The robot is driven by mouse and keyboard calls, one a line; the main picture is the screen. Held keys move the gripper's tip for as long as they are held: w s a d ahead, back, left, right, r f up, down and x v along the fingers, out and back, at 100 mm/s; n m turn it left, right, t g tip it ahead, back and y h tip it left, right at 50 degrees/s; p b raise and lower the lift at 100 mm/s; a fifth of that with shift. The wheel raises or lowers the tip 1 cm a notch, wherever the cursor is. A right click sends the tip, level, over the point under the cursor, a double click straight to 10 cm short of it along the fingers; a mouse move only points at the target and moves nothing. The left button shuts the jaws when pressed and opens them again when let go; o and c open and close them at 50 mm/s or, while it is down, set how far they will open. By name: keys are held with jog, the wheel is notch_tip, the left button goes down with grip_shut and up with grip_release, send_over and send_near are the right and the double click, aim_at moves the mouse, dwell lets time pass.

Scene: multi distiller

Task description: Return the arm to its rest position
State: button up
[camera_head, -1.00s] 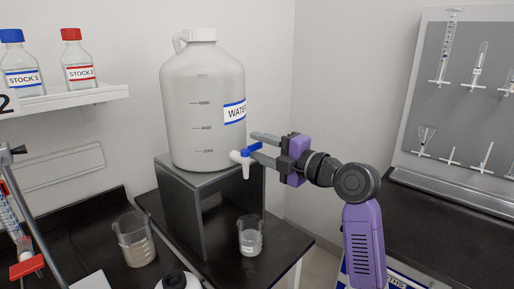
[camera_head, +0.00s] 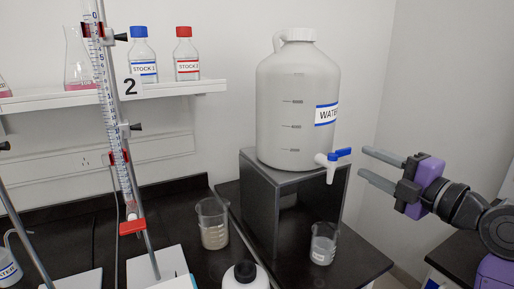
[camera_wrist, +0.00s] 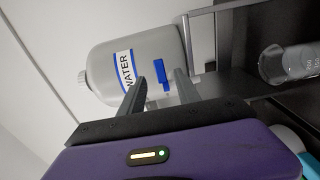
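My gripper (camera_head: 372,168) is at the right of the head view, with its two grey fingers apart and nothing between them. The fingers point left toward the blue-handled tap (camera_head: 333,160) of the water carboy (camera_head: 297,100), with a gap between fingertips and tap. In the wrist view, the carboy (camera_wrist: 160,48) and its blue tap handle (camera_wrist: 161,75) show beyond the open fingers (camera_wrist: 158,88). My purple and black arm runs off the right edge.
The carboy stands on a dark stand (camera_head: 262,200). A beaker with some liquid (camera_head: 322,245) is below the tap, and another beaker (camera_head: 212,225) is left of the stand. A burette (camera_head: 118,150) stands at the left. A white bottle (camera_head: 245,275) is in front.

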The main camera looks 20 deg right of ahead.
jog(key=s+d+r+m+t+h, duration=0.2)
jog(key=d+r+m+h, duration=0.25)
jog(key=m, duration=0.55)
jog(key=s+a+f+m+g+h+p, duration=0.1)
jog(key=s+a+f+m+h, duration=0.1)
jog(key=s+a+f+m, duration=0.65)
jog(key=s+a+f+m+h, duration=0.1)
jog(key=s+a+f+m, duration=0.4)
jog(key=a+f, duration=0.6)
jog(key=s+a+f+n+g+y, duration=0.2)
jog(key=s+a+f, duration=0.3)
jog(key=s, duration=0.4)
jog(key=s+a+f+n+g+y+p, duration=0.1)
jog(key=s+a+f+n+g+y, duration=0.1)
jog(key=s, duration=0.7)
notch_tip(320, 180, down, 4)
jog(key=a+n+y, duration=0.1)
jog(key=a+y, duration=0.1)
jog(key=a, duration=0.1)
jog(key=shift+r, duration=0.15)
